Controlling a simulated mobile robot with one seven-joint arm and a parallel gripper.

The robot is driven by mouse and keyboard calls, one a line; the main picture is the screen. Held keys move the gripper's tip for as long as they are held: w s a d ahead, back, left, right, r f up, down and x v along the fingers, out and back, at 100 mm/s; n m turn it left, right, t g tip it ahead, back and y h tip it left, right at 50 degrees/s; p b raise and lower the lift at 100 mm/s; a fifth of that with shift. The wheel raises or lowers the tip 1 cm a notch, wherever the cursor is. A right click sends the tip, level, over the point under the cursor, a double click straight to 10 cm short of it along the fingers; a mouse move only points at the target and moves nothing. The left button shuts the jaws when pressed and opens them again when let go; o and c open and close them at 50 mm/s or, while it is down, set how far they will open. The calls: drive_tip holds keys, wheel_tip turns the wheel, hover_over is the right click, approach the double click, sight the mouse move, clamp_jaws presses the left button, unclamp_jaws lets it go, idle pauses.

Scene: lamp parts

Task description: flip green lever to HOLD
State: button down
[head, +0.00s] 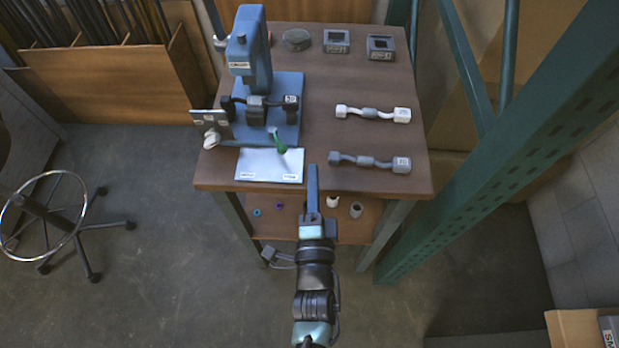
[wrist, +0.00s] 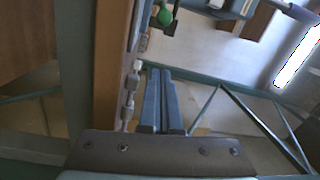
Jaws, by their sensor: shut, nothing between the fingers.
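The green lever (head: 279,144) stands at the front of the blue press (head: 254,60), just above the white label plate (head: 270,165) on the table. The plate has two small labels along its front edge, too small to read. The lever's green knob also shows at the top of the wrist view (wrist: 165,17). My gripper (head: 313,168) is at the table's front edge, right of the plate and apart from the lever. Its fingers (wrist: 164,75) are together and empty in the wrist view.
A white lamp arm (head: 373,113) and a grey one (head: 370,162) lie on the table (head: 325,90) right of the press. Small fixtures (head: 381,47) stand at the back. A green rack post (head: 490,150) rises at the right. A lower shelf (head: 345,225) holds small parts.

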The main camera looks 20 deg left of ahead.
sight(295, 164)
drive_tip(key=x, duration=0.6)
drive_tip(key=shift+w+a, duration=0.15)
drive_tip(key=shift+w, duration=0.15)
drive_tip(key=shift+w+a+f, duration=0.1)
drive_tip(key=shift+a+f, duration=0.1)
drive_tip(key=shift+a, duration=0.05)
drive_tip(key=shift+s+a+f+b, duration=0.2)
drive_tip(key=shift+s+a+b, duration=0.2)
drive_tip(key=shift+b, duration=0.1)
drive_tip(key=shift+s+a, duration=0.7)
drive_tip(key=shift+a, duration=0.25)
